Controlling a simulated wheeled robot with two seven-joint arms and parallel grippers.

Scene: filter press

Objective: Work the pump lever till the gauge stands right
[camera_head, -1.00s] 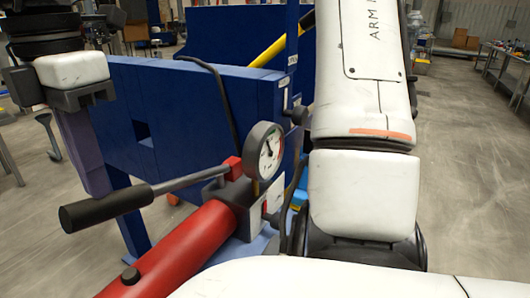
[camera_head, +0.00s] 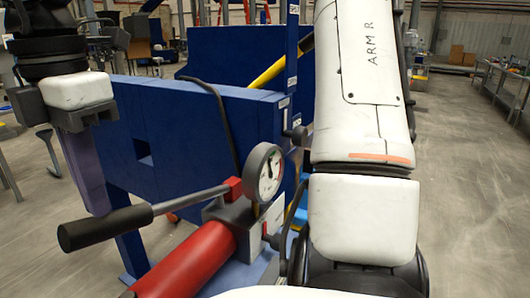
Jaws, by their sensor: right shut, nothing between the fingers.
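The pump lever has a black grip (camera_head: 105,227) and a metal rod running right to a red joint, tilting down to the left. The red pump cylinder (camera_head: 190,265) lies below it. The round gauge (camera_head: 264,173) has a white face with a needle pointing up and slightly left; its marks are too small to read. My right gripper (camera_head: 98,208) hangs at the upper left, fingers together and pointing down. Its tips end at the upper edge of the black grip in the picture; whether they touch it I cannot tell. My left gripper is not in view.
The blue press frame (camera_head: 205,120) stands behind the pump. A black hose (camera_head: 222,115) hangs over it, and a yellow bar (camera_head: 268,72) shows beyond. My right arm fills the middle right. Open floor (camera_head: 465,190) lies to the right, with a bench (camera_head: 502,85) farther back.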

